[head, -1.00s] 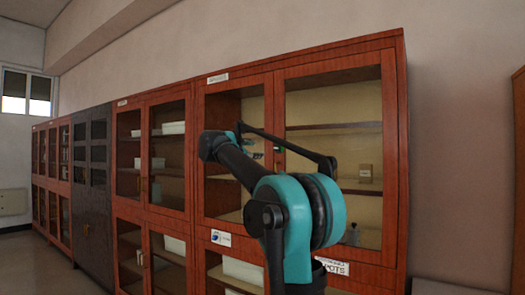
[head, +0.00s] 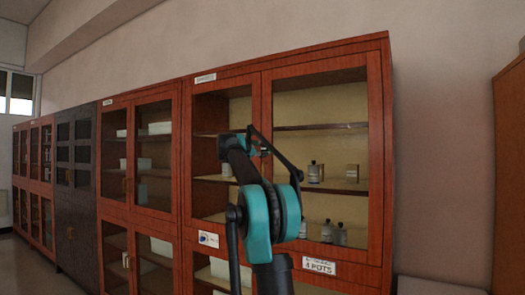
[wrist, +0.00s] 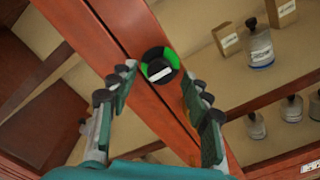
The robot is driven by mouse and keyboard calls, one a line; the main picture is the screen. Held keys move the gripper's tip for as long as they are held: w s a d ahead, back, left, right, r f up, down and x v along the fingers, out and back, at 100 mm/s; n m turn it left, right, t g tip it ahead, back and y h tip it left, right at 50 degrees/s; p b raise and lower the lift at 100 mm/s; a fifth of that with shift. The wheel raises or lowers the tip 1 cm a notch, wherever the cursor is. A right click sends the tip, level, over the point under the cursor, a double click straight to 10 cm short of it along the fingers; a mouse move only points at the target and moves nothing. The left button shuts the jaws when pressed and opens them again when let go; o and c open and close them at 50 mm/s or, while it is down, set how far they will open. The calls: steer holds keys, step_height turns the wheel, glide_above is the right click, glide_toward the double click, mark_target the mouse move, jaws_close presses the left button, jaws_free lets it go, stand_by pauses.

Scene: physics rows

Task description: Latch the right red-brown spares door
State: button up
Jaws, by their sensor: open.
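The right red-brown glazed door (head: 376,150) of the near cabinet looks flush with its frame in the head view. A round latch knob (wrist: 160,66), black and green with a white bar, sits on the red-brown door frame in the wrist view. The white bar is slightly tilted from horizontal. My gripper (wrist: 158,88) is open, with its fingers on either side of the knob's lower part; I cannot tell whether they touch it. In the head view my arm hides most of the gripper and the knob.
Behind the glass are bottles (wrist: 258,48) and small boxes (head: 352,173) on shelves. The left door (head: 187,140) adjoins on the left. A dark cabinet (head: 78,190) stands further left, and another wooden cabinet (head: 509,180) at the right edge.

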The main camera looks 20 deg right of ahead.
steer(key=shift+x, duration=0.9)
jaws_close()
